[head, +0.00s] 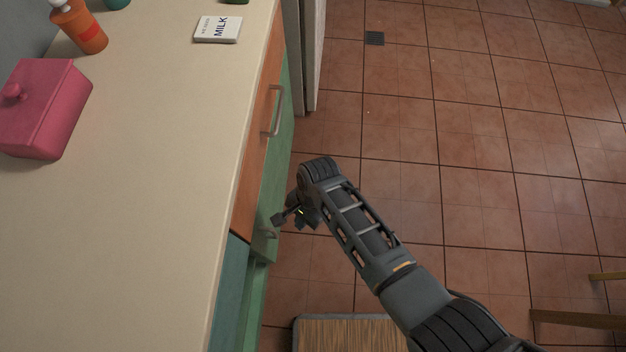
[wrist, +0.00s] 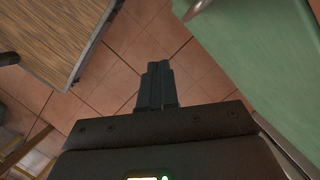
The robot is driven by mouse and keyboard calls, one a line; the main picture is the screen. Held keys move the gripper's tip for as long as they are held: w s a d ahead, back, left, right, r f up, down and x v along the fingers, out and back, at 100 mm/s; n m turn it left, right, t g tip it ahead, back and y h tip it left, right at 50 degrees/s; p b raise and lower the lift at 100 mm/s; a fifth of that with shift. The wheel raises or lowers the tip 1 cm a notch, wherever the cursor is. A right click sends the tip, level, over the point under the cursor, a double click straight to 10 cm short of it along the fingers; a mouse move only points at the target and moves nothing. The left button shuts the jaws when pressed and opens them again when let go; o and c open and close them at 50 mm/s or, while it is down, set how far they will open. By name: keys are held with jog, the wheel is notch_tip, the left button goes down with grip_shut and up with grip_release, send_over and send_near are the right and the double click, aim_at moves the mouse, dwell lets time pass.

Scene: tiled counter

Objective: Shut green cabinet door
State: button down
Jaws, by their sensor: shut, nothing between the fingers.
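The green cabinet door (head: 273,190) is below the orange drawer front on the counter's right side. Its metal handle (head: 268,234) is near its lower end in the head view. I cannot tell how far it stands from its frame. In the wrist view the green door (wrist: 265,60) fills the upper right, with a metal handle (wrist: 203,10) at the top edge. My gripper (head: 280,218) is beside the door near the handle, partly hidden by my own wrist. In the wrist view my gripper (wrist: 158,70) has its fingers together and empty, pointing at the floor, left of the door.
The orange drawer (head: 262,120) has a metal handle. A wood-topped piece (head: 345,335) stands on the floor at the bottom. The counter holds a pink box (head: 45,110), an orange bottle (head: 82,28) and a milk carton (head: 217,30). The tiled floor to the right is mostly clear.

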dwell(0.4)
jog(key=w+d+r+p, duration=0.3)
jog(key=d+r, duration=0.3)
jog(key=r, duration=0.4)
jog(key=s+d+f+n+t+y, duration=0.1)
jog(key=s+d+f+t, duration=0.3)
jog(key=s, duration=0.3)
jog(key=s+d+r+n+t, duration=0.2)
jog(key=s+d+r+t, duration=0.3)
jog(key=s+d+r, duration=0.15)
jog(key=s+d+r+n+t+h, duration=0.1)
jog(key=s+d+r+t, duration=0.2)
jog(key=r, duration=0.7)
jog(key=s+d+r+n+t+h, duration=0.1)
jog(key=s+d+r+n+t, duration=0.1)
jog(key=r, duration=0.8)
jog(key=s+d+r+n+t+h, duration=0.1)
jog(key=s+d+r+n+t, duration=0.1)
jog(key=r, duration=0.8)
jog(key=s+d+t, duration=0.1)
jog(key=s, duration=0.1)
jog(key=shift+s+d+t, duration=0.3)
jog(key=shift+s+d, duration=0.1)
